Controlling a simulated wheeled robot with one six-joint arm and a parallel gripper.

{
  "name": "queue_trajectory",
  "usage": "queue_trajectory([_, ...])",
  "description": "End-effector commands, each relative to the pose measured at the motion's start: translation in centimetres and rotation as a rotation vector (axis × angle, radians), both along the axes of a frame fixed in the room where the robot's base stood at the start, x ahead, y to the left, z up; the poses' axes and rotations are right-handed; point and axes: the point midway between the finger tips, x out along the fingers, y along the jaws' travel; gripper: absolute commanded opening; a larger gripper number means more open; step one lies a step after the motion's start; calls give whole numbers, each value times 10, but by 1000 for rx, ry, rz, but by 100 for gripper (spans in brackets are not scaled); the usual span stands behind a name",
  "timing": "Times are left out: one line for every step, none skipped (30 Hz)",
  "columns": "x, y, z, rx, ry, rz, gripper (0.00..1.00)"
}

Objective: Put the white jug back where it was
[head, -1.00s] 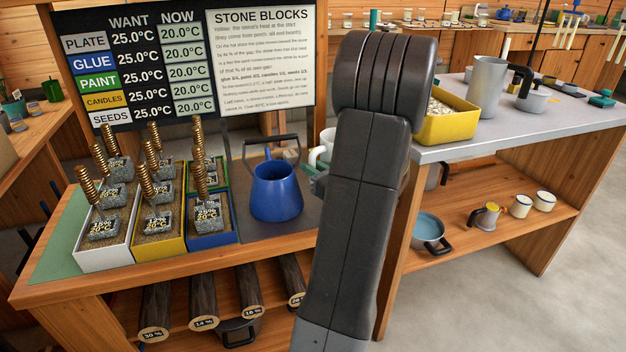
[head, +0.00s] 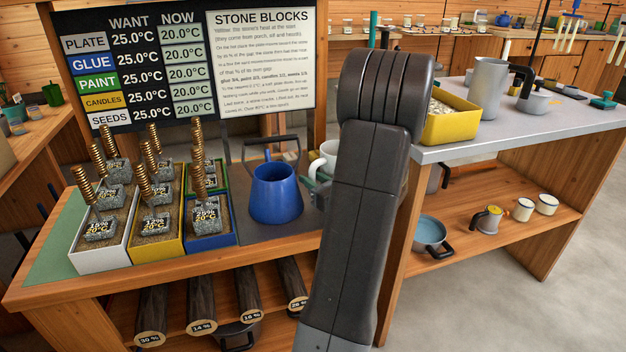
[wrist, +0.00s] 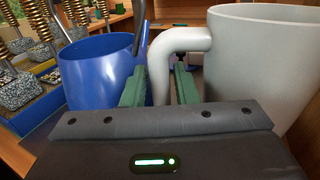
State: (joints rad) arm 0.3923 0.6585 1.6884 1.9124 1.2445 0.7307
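The white jug (wrist: 262,70) fills the right of the wrist view, upright, with its handle pointing left. In the head view the jug (head: 329,151) shows only in part, behind my arm and right of the blue jug. My gripper (head: 318,186) is mostly hidden there. The jug's base is hidden, so I cannot tell whether it touches the bench.
The blue jug (head: 276,193) with a raised handle stands just left of my gripper, on a dark plate (head: 262,232). Sand boxes (head: 105,262) with stone blocks and springs stand further left. A grey metal table (head: 455,146) with a yellow tray (head: 452,127) and grey pitcher (head: 487,88) is right.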

Motion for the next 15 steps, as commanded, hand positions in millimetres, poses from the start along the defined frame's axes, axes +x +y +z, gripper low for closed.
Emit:
queue_trajectory([0, 0, 0, 0, 0, 0, 26])
queue_trajectory([0, 0, 0, 0, 0, 0, 26])
queue_trajectory([0, 0, 0, 0, 0, 0, 26])
queue_trajectory([0, 0, 0, 0, 0, 0, 26])
queue_trajectory([0, 0, 1, 0, 0, 0, 26])
queue_trajectory([0, 0, 2, 0, 0, 0, 26])
queue_trajectory([0, 0, 4, -1, -1, 0, 26])
queue_trajectory([-1, -1, 5, 0, 0, -1, 26])
queue_trajectory([-4, -5, 4, -1, 1, -3, 26])
queue_trajectory([-7, -8, 4, 0, 0, -4, 26])
queue_trajectory([-11, -12, 5, 0, 0, -4, 26])
queue_trajectory([-17, -16, 5, -1, 1, -4, 26])
queue_trajectory([-22, -20, 5, 0, 1, -5, 26])
queue_trajectory([-26, -24, 5, 1, 1, -5, 26])
queue_trajectory([-33, -31, 5, -1, 1, -6, 26])
